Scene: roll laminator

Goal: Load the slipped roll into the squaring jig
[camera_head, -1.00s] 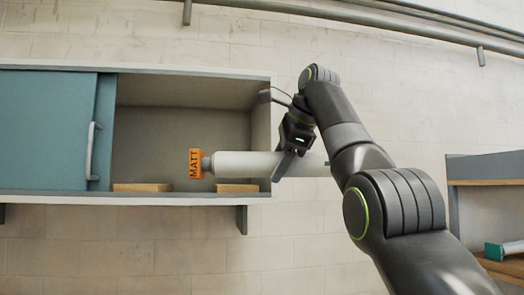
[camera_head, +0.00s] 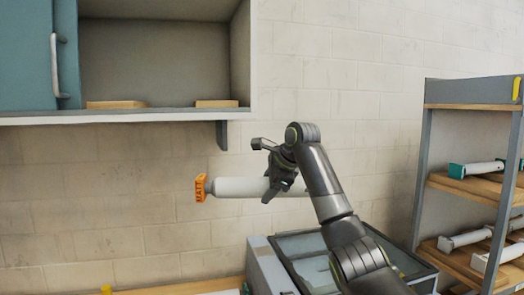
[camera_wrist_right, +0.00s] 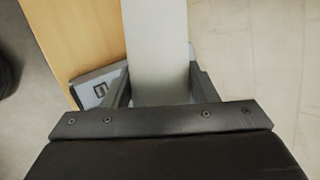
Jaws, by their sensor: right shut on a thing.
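A white roll (camera_head: 238,187) with an orange end tag marked MATT (camera_head: 201,188) is held level in the air, in front of the block wall and below the wall cabinet. My right gripper (camera_head: 279,188) is shut on the roll, toward its right end. In the right wrist view the roll (camera_wrist_right: 157,45) runs between the fingers of the gripper (camera_wrist_right: 160,92), above a wooden surface and the pale floor. I cannot make out the squaring jig. My left gripper is not in view.
The wall cabinet (camera_head: 150,117) has wooden blocks (camera_head: 115,104) inside and a blue door on the left. A grey machine with a clear lid (camera_head: 305,245) stands below the arm. A wooden bench (camera_head: 190,288) is at the bottom. A shelf rack (camera_head: 420,165) with several rolls stands right.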

